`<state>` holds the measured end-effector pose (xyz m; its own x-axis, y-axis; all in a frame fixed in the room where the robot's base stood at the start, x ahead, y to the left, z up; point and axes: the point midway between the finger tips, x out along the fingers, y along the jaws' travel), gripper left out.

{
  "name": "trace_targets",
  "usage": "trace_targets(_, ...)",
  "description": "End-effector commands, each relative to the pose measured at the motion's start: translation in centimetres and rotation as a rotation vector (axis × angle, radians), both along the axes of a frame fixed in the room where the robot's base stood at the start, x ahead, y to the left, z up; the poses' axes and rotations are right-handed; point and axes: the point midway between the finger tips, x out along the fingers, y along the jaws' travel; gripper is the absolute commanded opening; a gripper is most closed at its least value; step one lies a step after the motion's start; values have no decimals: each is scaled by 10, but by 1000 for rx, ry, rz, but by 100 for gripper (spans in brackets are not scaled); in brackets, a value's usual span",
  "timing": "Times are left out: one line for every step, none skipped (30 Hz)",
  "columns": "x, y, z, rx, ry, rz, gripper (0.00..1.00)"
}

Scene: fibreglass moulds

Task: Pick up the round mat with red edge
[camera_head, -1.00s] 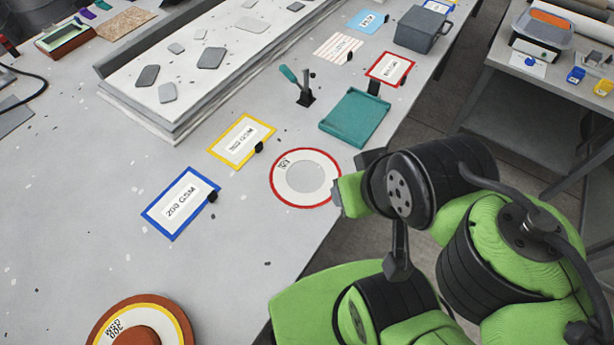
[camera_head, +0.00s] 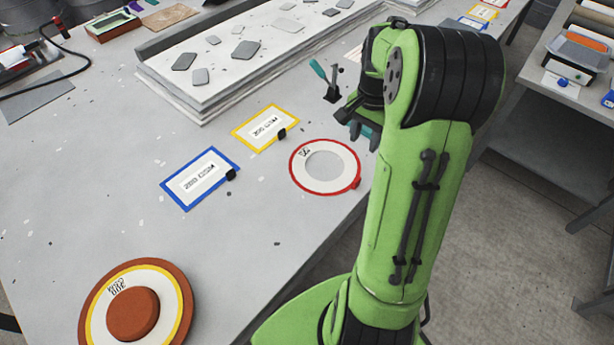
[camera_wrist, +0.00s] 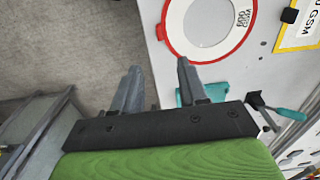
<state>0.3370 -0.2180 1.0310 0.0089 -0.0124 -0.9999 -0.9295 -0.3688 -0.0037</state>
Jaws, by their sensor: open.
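The round mat with red edge (camera_head: 298,178) lies flat on the grey table. It has a white ring with small print and a grey centre, and a small red tab sits at its right edge. In the wrist view the mat (camera_wrist: 176,38) is at the upper middle, beyond the fingertips. My gripper (camera_wrist: 158,75) is open and empty, its two fingers apart over the table's edge and the floor. In the head view my gripper (camera_head: 360,128) is above and right of the mat, partly hidden by my arm.
A yellow-edged card (camera_head: 239,138) and a blue-edged card (camera_head: 167,190) lie left of the mat. A brown round piece with a yellow ring (camera_head: 180,285) is at the front. A teal-handled tool (camera_head: 318,69) stands behind. The large pale mould (camera_head: 190,104) fills the back. Bare table lies in front.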

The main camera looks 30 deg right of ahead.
Motion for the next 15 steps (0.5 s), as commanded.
trace_targets(0, -6, -7, 8, 6, -25, 43)
trace_targets(0, -8, -10, 12, 8, -33, 43)
trace_targets(0, -9, -14, 14, 10, -40, 43)
trace_targets(0, -9, -18, 15, 12, -41, 43)
trace_targets(0, -9, -23, 15, 12, -41, 43)
trace_targets(0, -9, -32, 16, 13, -40, 43)
trace_targets(0, -9, -40, 16, 13, -40, 43)
trace_targets(-1, -8, -48, 17, 15, -40, 43)
trace_targets(-1, -8, -59, 16, 14, -39, 43)
trace_targets(-1, -8, -67, 16, 13, -39, 43)
trace_targets(-1, -8, -74, 16, 13, -38, 43)
trace_targets(-1, -8, -84, 16, 13, -38, 43)
trace_targets(-1, -8, -91, 15, 13, -38, 43)
trace_targets(-1, -8, -97, 15, 13, -38, 43)
trace_targets(-1, -8, -104, 15, 13, -37, 43)
